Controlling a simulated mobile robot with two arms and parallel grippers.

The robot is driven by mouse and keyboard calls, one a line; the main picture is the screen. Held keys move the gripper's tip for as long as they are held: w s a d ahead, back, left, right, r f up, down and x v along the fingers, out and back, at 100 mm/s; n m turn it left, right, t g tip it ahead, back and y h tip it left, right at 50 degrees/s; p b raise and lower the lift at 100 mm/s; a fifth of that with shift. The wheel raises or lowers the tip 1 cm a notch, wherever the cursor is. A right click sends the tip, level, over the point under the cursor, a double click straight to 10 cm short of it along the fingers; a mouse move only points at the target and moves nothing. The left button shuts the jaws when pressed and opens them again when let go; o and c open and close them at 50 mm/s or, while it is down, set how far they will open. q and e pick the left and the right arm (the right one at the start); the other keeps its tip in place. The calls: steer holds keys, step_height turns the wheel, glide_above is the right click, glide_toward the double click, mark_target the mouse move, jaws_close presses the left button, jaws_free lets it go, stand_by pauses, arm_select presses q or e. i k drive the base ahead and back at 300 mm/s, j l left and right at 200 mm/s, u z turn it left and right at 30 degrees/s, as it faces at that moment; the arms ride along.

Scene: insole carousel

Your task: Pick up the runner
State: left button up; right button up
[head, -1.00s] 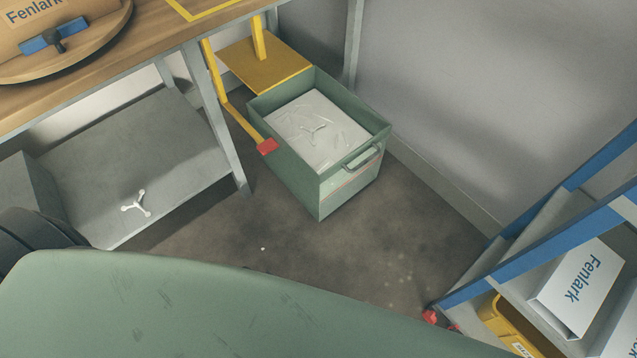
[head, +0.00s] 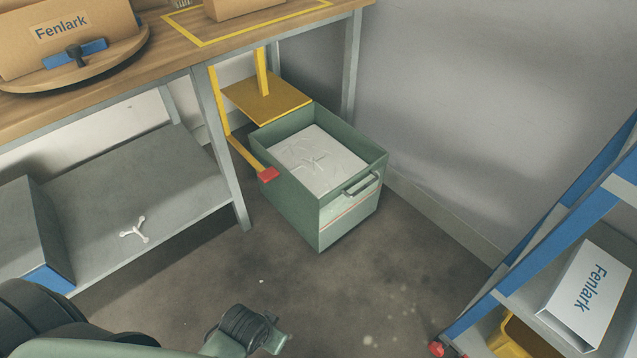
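A small white three-armed piece, which looks like the runner (head: 134,229), lies flat on the grey lower shelf (head: 180,190) under the wooden bench. Similar thin white branched shapes (head: 314,160) lie on the pale contents of the green bin (head: 335,230).
A grey box with a blue edge (head: 30,235) stands left on the shelf. The bench leg (head: 222,150) separates shelf and bin. A blue rack (head: 540,245) with a white Fenlark box (head: 590,295) is at right. The floor between is clear.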

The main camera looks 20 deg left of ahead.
mark_target(135, 229)
steer(key=u, duration=2.05)
steer(key=i+j+u, duration=0.15)
steer(key=i+j, duration=0.15)
